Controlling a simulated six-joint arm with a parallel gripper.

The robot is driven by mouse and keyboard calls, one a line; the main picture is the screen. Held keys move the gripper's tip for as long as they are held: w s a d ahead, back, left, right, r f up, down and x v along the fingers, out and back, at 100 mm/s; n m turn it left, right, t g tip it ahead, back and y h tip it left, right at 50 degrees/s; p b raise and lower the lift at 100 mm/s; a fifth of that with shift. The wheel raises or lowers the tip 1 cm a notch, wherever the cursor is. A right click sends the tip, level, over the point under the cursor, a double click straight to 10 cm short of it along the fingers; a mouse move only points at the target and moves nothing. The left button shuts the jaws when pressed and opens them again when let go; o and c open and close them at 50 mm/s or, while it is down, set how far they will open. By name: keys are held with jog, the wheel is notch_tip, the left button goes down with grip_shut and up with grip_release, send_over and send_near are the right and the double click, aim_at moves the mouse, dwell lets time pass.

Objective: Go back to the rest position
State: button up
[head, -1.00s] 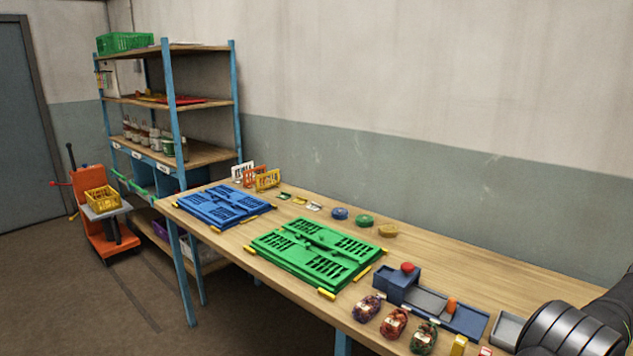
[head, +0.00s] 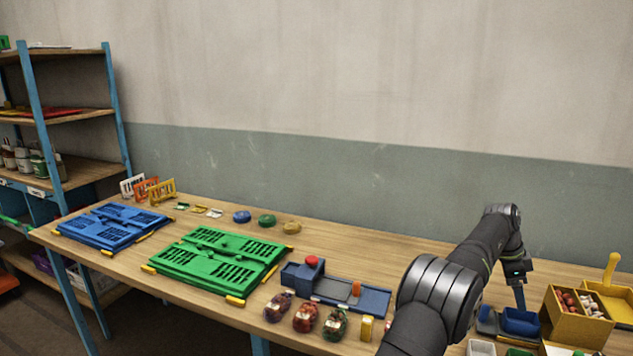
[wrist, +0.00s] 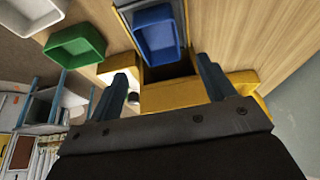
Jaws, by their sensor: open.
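My gripper (head: 519,296) is at the right of the head view, pointing down above the bench near a blue tray (head: 520,321). In the wrist view my gripper (wrist: 168,92) shows two blue-grey fingers spread apart, with nothing held between them. The blue tray also shows beyond the fingertips in the wrist view (wrist: 160,35). My arm crosses the front right of the bench in the head view and hides part of its surface.
A yellow box (head: 577,326) with small items stands right of my gripper. White (wrist: 76,42) and green (wrist: 73,84) trays lie nearby. A green folded crate (head: 218,262), a blue folded crate (head: 112,226) and several netted sacks (head: 305,317) lie left on the bench (head: 370,266).

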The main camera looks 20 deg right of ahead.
aim_at(522, 316)
jog(key=x, duration=0.8)
jog(key=shift+f, duration=0.3)
notch_tip(522, 316, up, 8)
jog(key=s+a+n+t, duration=0.3)
jog(key=a+n, duration=0.5)
jog(key=a, duration=0.4)
jog(key=s+a+n+t, duration=0.3)
jog(key=a+n, duration=0.6)
jog(key=a, duration=0.3)
jog(key=shift+f+n, duration=0.2)
jog(key=shift+n, duration=0.1)
jog(key=shift+s+a, duration=0.1)
jog(key=shift+c, duration=0.3)
dwell(0.8)
